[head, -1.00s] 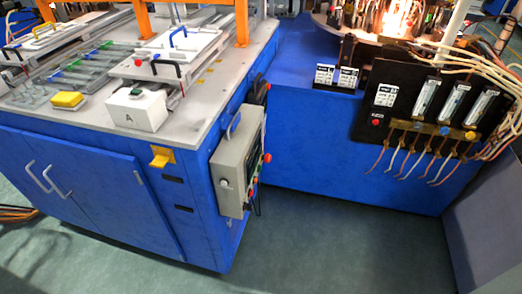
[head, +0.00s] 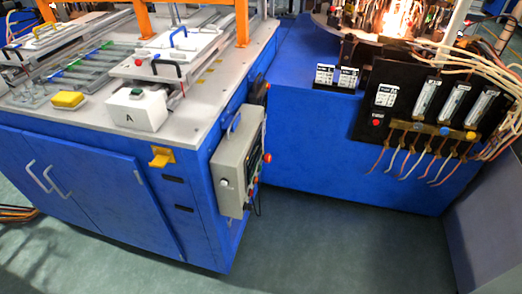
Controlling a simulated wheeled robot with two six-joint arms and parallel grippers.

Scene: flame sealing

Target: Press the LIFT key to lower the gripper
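No key that I can read as LIFT shows in the head view; the lettering is too small. A grey control box (head: 236,170) hangs on the right side of the blue cabinet, with red and orange knobs on its face, which is turned away to the right. A white box marked A (head: 136,112) stands on the worktop near its front edge, with a small dark green button (head: 137,93) on top. A yellow block (head: 68,99) lies left of it. Neither of my grippers is in view.
The blue cabinet (head: 80,185) fills the left. A blue bench with a black panel of flow meters (head: 425,105), hanging tubes and a red button (head: 377,122) stands right. A bright flame (head: 402,18) burns above it. The green floor (head: 320,250) in front is clear.

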